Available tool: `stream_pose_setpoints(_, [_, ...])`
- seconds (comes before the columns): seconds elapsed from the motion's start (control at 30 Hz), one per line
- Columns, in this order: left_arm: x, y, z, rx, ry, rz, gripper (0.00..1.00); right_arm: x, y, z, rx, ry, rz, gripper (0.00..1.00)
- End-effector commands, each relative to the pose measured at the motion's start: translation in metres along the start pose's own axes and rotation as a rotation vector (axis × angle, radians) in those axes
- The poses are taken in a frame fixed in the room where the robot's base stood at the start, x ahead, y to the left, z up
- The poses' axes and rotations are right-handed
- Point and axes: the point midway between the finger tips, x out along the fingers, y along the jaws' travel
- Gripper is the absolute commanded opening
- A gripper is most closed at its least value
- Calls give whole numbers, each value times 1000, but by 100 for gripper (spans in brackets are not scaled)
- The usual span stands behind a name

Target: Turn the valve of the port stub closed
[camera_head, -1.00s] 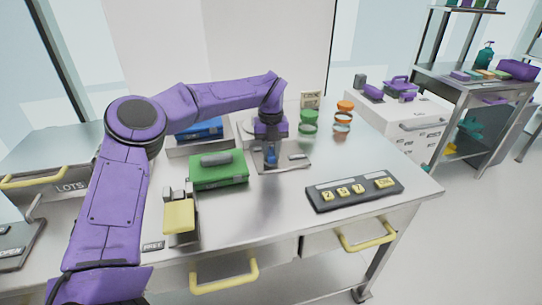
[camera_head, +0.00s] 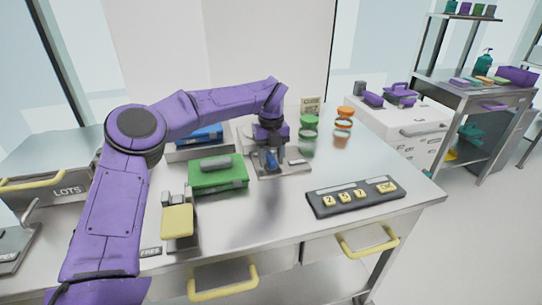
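The port stub sits on a small grey metal plate (camera_head: 296,168) near the middle of the table. A blue part, which looks like its valve handle (camera_head: 271,161), shows at the plate's left and looks slanted. My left arm reaches over from the left, and my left gripper (camera_head: 269,151) points down right at the blue part. The fingers are small and partly hidden, so I cannot tell whether they are closed on it. My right gripper is not in view.
A green case (camera_head: 218,176) stands just left of the plate. A dark keypad (camera_head: 355,196) lies at front right, and a yellow-topped device (camera_head: 177,222) at front left. Green (camera_head: 309,122) and orange (camera_head: 344,113) lidded jars stand behind right. Table between plate and keypad is clear.

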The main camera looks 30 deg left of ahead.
Motion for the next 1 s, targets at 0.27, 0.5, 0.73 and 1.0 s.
stream_pose_setpoints(0.27, [-2, 0, 1, 1, -6, -4, 51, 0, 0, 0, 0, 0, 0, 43])
stream_pose_setpoints(0.5, [-43, -1, 2, 1, -10, -5, 51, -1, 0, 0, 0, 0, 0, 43])
stream_pose_setpoints(0.73, [-93, -1, 1, 0, -6, -3, 51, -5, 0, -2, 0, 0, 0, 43])
stream_pose_setpoints(1.0, [-107, 0, 0, 2, -4, -2, 51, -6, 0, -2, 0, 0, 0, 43])
